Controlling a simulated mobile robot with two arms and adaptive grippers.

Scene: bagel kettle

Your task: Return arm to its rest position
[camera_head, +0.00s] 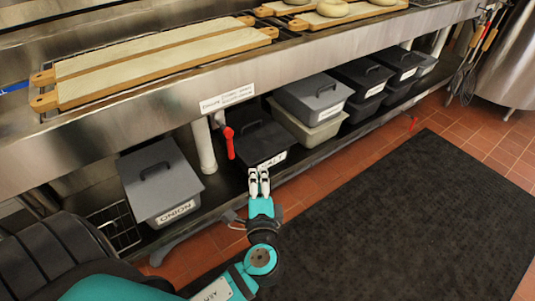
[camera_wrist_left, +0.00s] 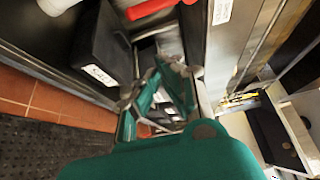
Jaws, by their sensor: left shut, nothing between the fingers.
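My left gripper (camera_head: 259,183) shows in the head view in front of the lower shelf, below the black bin labelled SALT (camera_head: 262,140). Its white fingertips are close together with nothing between them. In the left wrist view the teal gripper (camera_wrist_left: 160,88) points along the shelf, with the black bin (camera_wrist_left: 103,45) to its left and apart from it. My right gripper is not in view.
A steel counter (camera_head: 160,95) above holds long wooden boards (camera_head: 150,62) and several bagels (camera_head: 333,8). Grey ONION bin (camera_head: 162,180), other lidded bins (camera_head: 313,98) and a red-handled valve (camera_head: 230,143) are below. A black mat (camera_head: 400,220) covers open floor at right.

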